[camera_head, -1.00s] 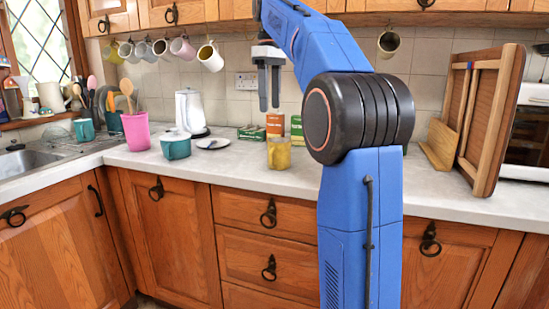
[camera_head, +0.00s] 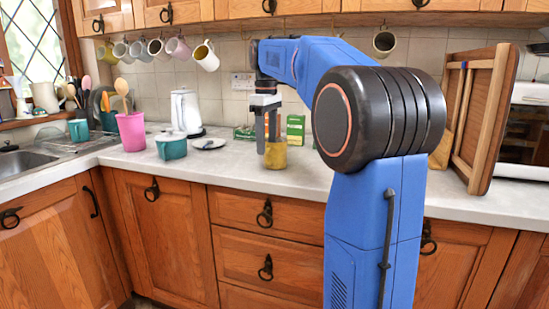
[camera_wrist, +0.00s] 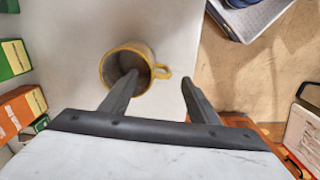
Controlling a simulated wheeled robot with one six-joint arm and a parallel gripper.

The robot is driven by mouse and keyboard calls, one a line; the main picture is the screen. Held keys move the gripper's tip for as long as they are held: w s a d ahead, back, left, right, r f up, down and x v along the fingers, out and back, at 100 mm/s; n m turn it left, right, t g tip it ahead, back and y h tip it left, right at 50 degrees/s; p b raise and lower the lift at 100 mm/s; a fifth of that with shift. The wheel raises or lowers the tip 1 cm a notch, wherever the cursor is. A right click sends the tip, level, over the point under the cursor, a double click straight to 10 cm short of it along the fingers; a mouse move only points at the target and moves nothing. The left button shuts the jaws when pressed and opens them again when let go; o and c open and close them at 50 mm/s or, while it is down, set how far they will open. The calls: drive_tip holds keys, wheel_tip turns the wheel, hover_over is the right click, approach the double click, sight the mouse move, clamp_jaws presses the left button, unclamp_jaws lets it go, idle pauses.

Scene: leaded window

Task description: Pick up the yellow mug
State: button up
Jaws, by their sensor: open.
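The yellow mug (camera_head: 277,157) stands upright on the grey worktop, partly hidden by my gripper's fingers. In the wrist view the mug (camera_wrist: 107,66) is seen from above, with its dark inside showing and its handle pointing right. My gripper (camera_head: 267,148) is open and empty, pointing down at the mug. In the wrist view my gripper (camera_wrist: 158,80) has one finger overlapping the mug's opening and the other to the right of the handle. I cannot tell whether a finger touches the mug or how deep it reaches.
Boxes (camera_head: 295,129) stand behind the yellow mug. Several mugs hang above, one with a yellow inside (camera_head: 206,56). The worktop's front edge (camera_wrist: 201,35) lies right of the mug.

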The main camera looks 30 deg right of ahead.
sight(267, 151)
drive_tip(key=shift+f, duration=1.75)
clamp_jaws()
